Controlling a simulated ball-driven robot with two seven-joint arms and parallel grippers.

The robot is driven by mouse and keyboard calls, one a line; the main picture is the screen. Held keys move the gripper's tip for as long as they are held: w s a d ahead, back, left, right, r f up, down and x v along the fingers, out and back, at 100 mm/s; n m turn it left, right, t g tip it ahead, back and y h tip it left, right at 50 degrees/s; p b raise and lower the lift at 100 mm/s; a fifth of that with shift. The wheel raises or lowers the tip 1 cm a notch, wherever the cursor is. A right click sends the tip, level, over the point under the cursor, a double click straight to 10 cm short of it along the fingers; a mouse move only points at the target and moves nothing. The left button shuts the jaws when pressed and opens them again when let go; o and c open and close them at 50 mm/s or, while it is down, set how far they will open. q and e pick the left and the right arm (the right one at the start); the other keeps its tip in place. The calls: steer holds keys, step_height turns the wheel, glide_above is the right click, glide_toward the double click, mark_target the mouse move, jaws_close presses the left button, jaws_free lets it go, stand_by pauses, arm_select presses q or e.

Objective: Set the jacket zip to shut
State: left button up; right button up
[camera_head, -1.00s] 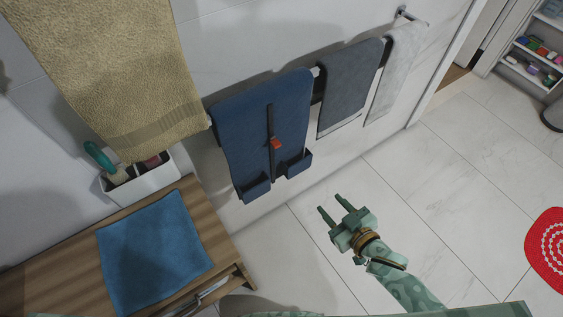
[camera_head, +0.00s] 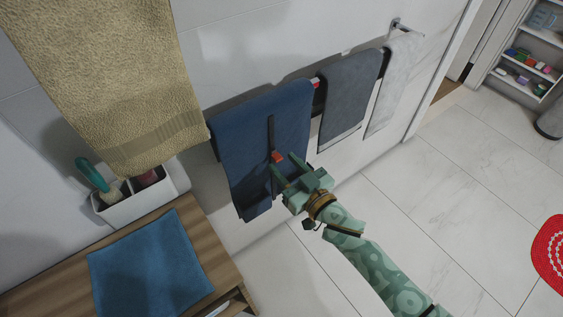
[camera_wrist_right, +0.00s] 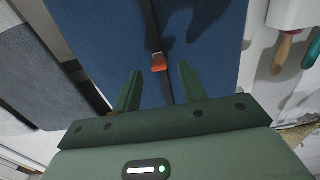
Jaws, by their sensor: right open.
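The blue jacket (camera_head: 248,125) hangs on the wall, with a dark zip track (camera_head: 271,133) running down its front. The orange-red zip slider (camera_head: 278,157) sits around the middle of the track. My right gripper (camera_head: 284,163) is open in front of the jacket, its fingertips close to the slider and hiding the lower track. In the right wrist view the slider (camera_wrist_right: 159,62) appears between and just beyond the two fingertips, and nothing is held. I cannot tell whether the fingers touch the jacket. My left gripper is not in view.
A grey towel (camera_head: 349,97) and a pale towel (camera_head: 392,82) hang right of the jacket. A tan towel (camera_head: 120,80) hangs at left above a white caddy (camera_head: 122,208). A wooden counter (camera_head: 195,225) holds a blue cloth (camera_head: 150,265). The tiled floor at right is mostly clear.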

mark_target(271, 121)
steer(key=shift+x, duration=1.1)
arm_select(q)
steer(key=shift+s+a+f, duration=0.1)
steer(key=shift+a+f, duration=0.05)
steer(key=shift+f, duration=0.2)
arm_select(e)
steer(key=shift+c, duration=0.3)
jaws_close()
step_height(271, 121, up, 10)
steer(key=p, duration=1)
steer(key=shift+r, duration=0.25)
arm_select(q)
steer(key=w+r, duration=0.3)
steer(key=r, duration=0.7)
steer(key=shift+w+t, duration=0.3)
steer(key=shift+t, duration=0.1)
arm_select(e)
steer(key=shift+f, duration=0.1)
steer(key=shift+o, duration=0.3)
jaws_free()
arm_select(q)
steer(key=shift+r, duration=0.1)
